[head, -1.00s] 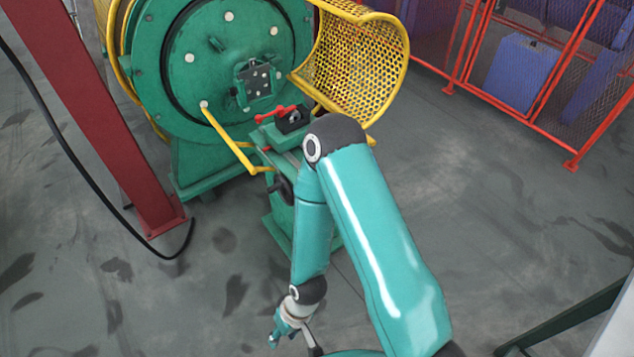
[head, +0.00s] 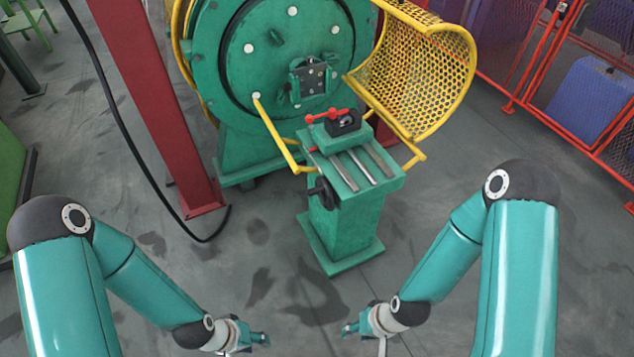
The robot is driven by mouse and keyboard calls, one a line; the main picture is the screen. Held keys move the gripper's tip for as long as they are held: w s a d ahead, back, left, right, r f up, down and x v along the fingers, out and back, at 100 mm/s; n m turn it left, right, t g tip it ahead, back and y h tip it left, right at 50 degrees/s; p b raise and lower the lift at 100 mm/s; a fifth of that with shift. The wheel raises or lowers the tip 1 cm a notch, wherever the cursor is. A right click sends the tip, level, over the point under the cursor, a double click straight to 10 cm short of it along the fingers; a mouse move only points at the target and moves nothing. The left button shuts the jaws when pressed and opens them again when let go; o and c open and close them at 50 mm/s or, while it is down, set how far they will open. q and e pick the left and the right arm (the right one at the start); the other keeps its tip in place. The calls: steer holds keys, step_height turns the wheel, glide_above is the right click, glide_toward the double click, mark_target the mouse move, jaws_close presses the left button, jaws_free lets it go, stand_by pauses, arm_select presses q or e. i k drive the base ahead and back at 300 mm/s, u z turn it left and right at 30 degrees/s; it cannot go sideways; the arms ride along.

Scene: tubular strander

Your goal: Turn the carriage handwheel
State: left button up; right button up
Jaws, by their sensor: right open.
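The carriage handwheel (head: 324,191) is a small dark wheel on the left side of the green carriage stand (head: 345,215), partly seen edge-on. My right gripper (head: 347,329) is open and empty, below the handwheel and stand, facing the left one. Neither touches the machine.
A yellow bar (head: 276,137) slants down close to the stand's left. A yellow mesh guard (head: 418,70) hangs at its right. A red post (head: 160,100) and black cable (head: 118,120) stand left. Bare floor lies before the stand.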

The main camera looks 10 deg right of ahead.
mark_target(324, 192)
steer(key=i, duration=0.9)
steer(key=u, duration=0.05)
